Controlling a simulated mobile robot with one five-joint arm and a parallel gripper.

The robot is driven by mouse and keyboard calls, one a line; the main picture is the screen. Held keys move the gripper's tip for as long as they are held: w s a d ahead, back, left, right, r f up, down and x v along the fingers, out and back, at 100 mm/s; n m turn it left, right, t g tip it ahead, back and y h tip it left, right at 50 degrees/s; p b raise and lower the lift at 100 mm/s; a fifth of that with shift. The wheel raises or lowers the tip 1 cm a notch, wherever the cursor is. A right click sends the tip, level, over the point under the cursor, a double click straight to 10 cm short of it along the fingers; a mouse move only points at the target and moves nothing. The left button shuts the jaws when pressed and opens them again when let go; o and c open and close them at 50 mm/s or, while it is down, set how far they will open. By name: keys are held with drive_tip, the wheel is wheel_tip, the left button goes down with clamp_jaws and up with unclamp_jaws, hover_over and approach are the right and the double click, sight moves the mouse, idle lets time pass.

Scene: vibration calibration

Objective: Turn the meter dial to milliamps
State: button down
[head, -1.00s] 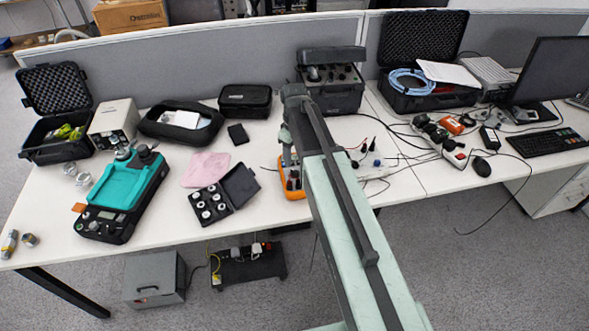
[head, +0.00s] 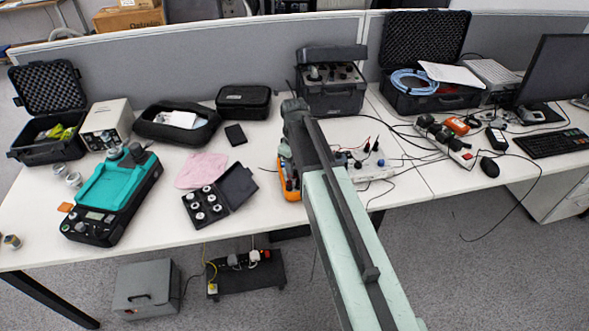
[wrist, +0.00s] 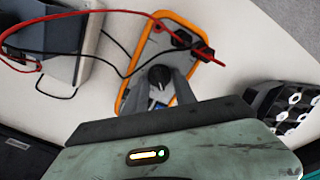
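The meter (wrist: 190,30) has an orange rim and a grey face in the wrist view. In the head view its orange edge (head: 289,185) shows on the table, partly hidden behind my arm. The dark round dial (wrist: 158,75) is on the meter's face. My gripper (wrist: 160,78) is over the meter, with one grey finger on each side of the dial. The fingers are apart, and a small gap seems to show beside the dial; contact is unclear. The dial's setting is not readable. In the head view my gripper's fingertips are hidden.
Red and black leads (wrist: 100,12) run over the meter's far end. A black case with several round silver pieces (head: 206,206) lies left of the meter, and a grey instrument case (head: 330,98) stands behind. A pink cloth (head: 202,169) lies flat nearby.

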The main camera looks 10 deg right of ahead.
drive_tip(key=shift+m, duration=0.3)
drive_tip(key=m, duration=0.3)
drive_tip(key=shift+d+m, duration=0.1)
drive_tip(key=shift+m, duration=1.9)
drive_tip(key=c, duration=1)
unclamp_jaws()
drive_tip(key=shift+c, duration=0.2)
drive_tip(key=shift+r, duration=0.15)
